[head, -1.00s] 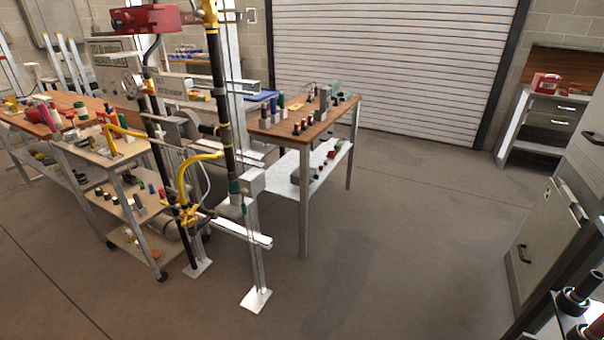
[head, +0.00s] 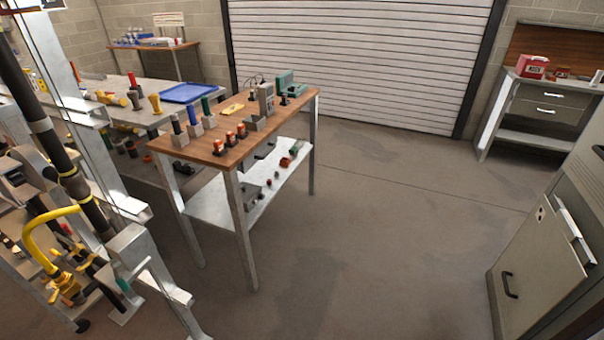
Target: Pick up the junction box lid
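I cannot single out the junction box lid for certain at this distance. A wooden-topped table (head: 292,110) stands ahead, left of the middle of the head view. On it are a grey box-like piece (head: 255,123) and an upright grey piece (head: 266,101), both too small to identify surely. A yellow item (head: 233,109) lies near them. Neither of my grippers shows in the head view.
A pipe frame with a yellow hose (head: 36,238) fills the left side. A grey cabinet (head: 540,260) stands at right. A workbench with a red box (head: 532,66) is at the far right. The floor between is clear.

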